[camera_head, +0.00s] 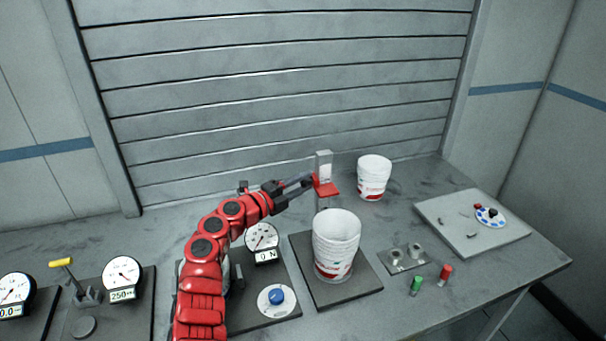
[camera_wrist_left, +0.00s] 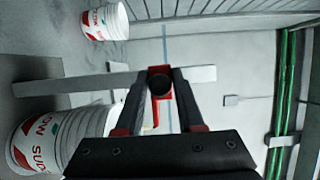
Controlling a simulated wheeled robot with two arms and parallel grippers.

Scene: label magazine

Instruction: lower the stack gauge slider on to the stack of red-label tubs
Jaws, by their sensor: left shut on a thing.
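The stack gauge has an upright grey post (camera_head: 323,163) with a red slider (camera_head: 328,190) high on it; the slider also shows in the left wrist view (camera_wrist_left: 163,112). My left gripper (camera_head: 311,183) is shut on the slider's dark round knob (camera_wrist_left: 160,83). The stack of white red-label tubs (camera_head: 336,244) stands upright on a dark base plate in front of the post, and its side shows in the left wrist view (camera_wrist_left: 60,138). In the head view the slider appears above the stack's rim, apart from it. My right gripper is not in view.
Another white tub stack (camera_head: 374,177) stands at the back right. A dial device with a blue button (camera_head: 277,296) lies beside the base plate. Green (camera_head: 416,285) and red (camera_head: 445,274) small pieces, a socket plate (camera_head: 403,258) and a grey board (camera_head: 470,232) are to the right.

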